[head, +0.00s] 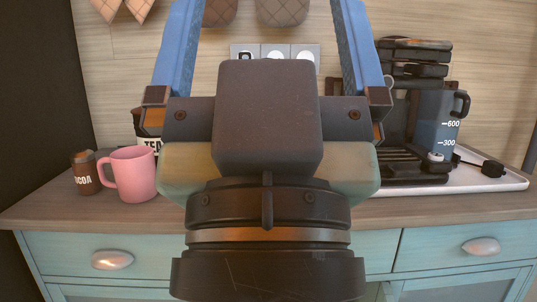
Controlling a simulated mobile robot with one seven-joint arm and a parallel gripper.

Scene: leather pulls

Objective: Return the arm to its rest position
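My gripper (268,18) fills the middle of the head view, seen from behind in front of the counter. Its two blue fingers stand wide apart on either side and run up out of the top of the picture, so their tips are hidden. Nothing shows between the visible parts of the fingers. The dark wrist and palm block cover the middle of the counter and whatever lies behind them. The rest of my arm is out of view.
A pink mug (134,174), a cocoa jar (86,173) and a partly hidden tea container (149,134) stand left on the wooden counter (45,209). A coffee machine (412,100) with a jug (437,120) stands right on a white tray (484,184). Teal drawers (450,252) are below.

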